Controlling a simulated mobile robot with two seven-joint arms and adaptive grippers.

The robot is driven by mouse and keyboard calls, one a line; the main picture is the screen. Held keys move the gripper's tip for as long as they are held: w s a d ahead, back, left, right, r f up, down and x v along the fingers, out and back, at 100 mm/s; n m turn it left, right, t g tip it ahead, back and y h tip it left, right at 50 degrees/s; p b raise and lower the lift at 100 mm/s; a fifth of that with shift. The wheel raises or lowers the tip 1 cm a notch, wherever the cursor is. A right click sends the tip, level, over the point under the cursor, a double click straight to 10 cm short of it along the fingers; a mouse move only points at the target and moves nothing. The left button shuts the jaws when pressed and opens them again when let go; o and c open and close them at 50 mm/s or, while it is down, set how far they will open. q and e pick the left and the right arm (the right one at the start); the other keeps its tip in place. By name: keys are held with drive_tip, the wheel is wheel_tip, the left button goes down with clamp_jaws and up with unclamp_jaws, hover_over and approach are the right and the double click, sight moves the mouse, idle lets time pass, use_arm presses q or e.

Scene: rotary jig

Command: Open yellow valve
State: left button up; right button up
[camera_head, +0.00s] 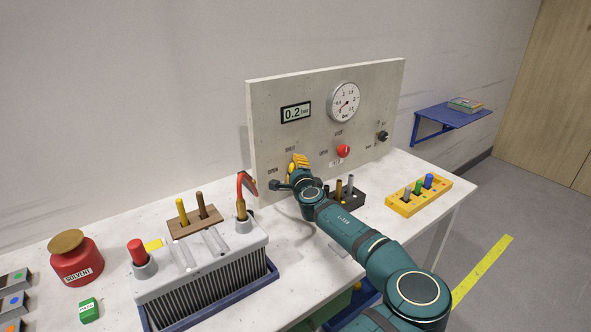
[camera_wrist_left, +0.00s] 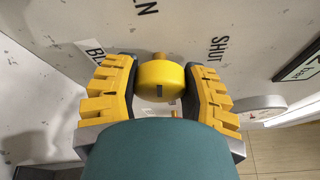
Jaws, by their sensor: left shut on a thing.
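The yellow valve (camera_wrist_left: 161,82) is a round yellow knob with a dark mark on its face, on the grey panel (camera_head: 285,95). In the left wrist view it sits between the two yellow-padded fingers of my left gripper (camera_head: 298,164), which is shut on it. The panel carries the words OPEN and SHUT near the valve. In the head view the gripper and wrist mostly hide the knob. My right gripper is not in view.
The panel also has a display (camera_head: 296,113) reading 0.2 bar, a round gauge (camera_head: 344,102), a red valve (camera_head: 344,151) and a black knob (camera_head: 383,136). On the table stand a battery-like block (camera_head: 205,279), a red solvent can (camera_head: 77,266) and a yellow peg block (camera_head: 407,205).

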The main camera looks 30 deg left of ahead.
use_arm(q)
drive_tip(key=shift+n+t, duration=0.4)
drive_tip(key=shift+n, duration=0.4)
drive_tip(key=o, duration=1.2)
drive_tip(key=v, duration=1.2)
